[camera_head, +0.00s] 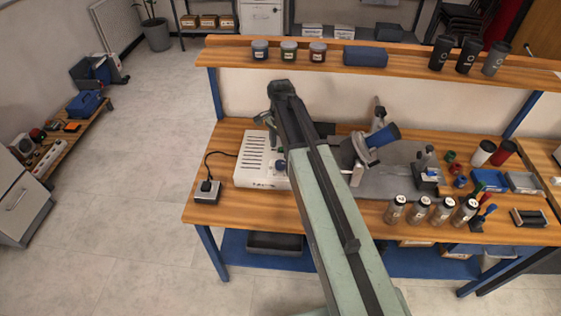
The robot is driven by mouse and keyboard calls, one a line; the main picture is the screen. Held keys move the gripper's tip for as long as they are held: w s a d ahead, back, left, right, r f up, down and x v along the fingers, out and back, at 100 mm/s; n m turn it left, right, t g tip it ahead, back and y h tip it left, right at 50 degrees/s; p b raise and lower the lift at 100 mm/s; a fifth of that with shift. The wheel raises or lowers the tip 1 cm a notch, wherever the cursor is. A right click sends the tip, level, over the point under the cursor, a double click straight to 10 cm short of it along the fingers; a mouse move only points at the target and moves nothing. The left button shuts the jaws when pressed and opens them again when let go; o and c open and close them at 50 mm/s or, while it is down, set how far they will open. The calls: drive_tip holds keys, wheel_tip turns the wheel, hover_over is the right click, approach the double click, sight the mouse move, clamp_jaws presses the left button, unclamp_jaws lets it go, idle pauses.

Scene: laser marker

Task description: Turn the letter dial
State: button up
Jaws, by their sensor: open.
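A white box-shaped unit (262,159) with dark vent slots and small dark print on its front edge stands on the left part of the wooden bench. My arm crosses over its right side and covers much of that side. No letter dial can be made out clearly; it may be hidden behind my arm. A grey machine with a tilted blue cylinder (383,136) stands to the right of my arm on a grey mat. My gripper (267,121) shows only partly, beside the far end of my arm above the back of the white unit. It is open, and nothing shows in it.
A small switch box (207,191) with a black cable sits at the bench's left edge. A raised shelf (400,62) with jars and dark cups runs behind.

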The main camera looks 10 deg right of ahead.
sight(280, 163)
drive_tip(key=shift+s+f+b, duration=0.1)
drive_tip(key=shift+f+b, duration=0.2)
wheel_tip(280, 163, down, 8)
drive_tip(key=b, duration=0.7)
drive_tip(key=shift+r, duration=0.35)
clamp_jaws()
